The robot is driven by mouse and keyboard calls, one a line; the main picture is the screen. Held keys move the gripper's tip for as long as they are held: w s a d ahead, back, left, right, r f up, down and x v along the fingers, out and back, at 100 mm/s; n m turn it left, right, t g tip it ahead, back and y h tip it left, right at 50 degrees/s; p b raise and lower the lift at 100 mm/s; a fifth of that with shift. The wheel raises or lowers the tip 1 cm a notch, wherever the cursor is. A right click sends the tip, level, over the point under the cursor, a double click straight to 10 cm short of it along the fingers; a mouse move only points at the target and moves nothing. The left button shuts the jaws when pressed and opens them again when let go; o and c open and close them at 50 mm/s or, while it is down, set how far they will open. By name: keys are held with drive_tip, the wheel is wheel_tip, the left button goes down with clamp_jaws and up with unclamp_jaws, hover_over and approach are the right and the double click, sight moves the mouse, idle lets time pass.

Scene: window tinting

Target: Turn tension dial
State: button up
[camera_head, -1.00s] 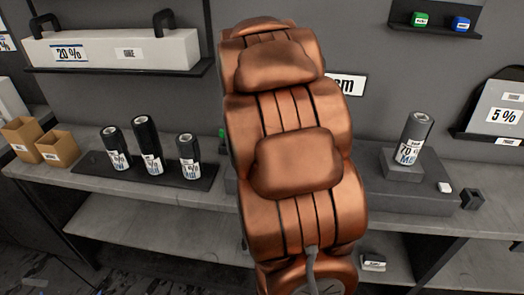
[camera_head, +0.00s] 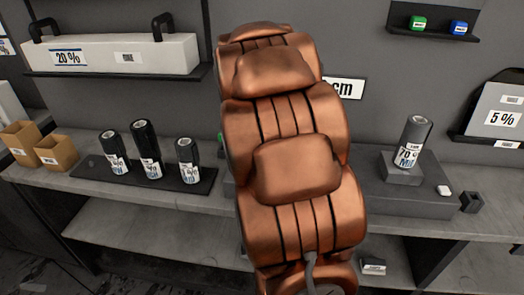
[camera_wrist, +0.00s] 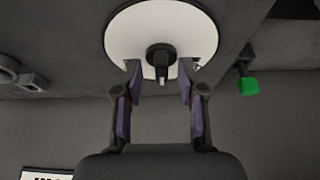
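In the wrist view a white round dial plate (camera_wrist: 130,32) carries a black knob (camera_wrist: 161,58) at its middle, with a narrow pointer-like part on it. My gripper (camera_wrist: 160,77) is open, its two dark fingers on either side of the knob. Gaps show between the fingers and the knob, and nothing is held. The fingertips overlap the lower edge of the white plate; I cannot tell whether they touch it. In the head view my copper-coloured arm hides the dial and the gripper.
A green knob or cap (camera_wrist: 249,86) sticks out right of the dial. On the bench, several film rolls stand: three on a black tray (camera_head: 205,182), one on a grey block (camera_head: 402,170). Cardboard boxes (camera_head: 58,152) are at left. A small black bracket (camera_head: 472,202) is at right.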

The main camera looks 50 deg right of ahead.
drive_tip(key=v, duration=1.2)
idle(0.3)
drive_tip(key=s+a+f+n+g+y+p, duration=0.1)
drive_tip(key=s+a+f+n, duration=0.2)
drive_tip(key=a, duration=0.6)
drive_tip(key=s+a+f+n+g+y, duration=0.1)
drive_tip(key=s+a+n+y, duration=0.3)
drive_tip(key=a, duration=0.6)
drive_tip(key=s+a+f+n+g+h, duration=0.1)
drive_tip(key=s+a+f+n, duration=0.3)
drive_tip(key=s+a, duration=0.5)
drive_tip(key=s+g, duration=0.1)
drive_tip(key=s, duration=0.3)
drive_tip(key=shift+s+a+p, duration=0.2)
drive_tip(key=shift+s+p, duration=0.1)
drive_tip(key=shift+p, duration=0.05)
drive_tip(key=shift+a, duration=0.15)
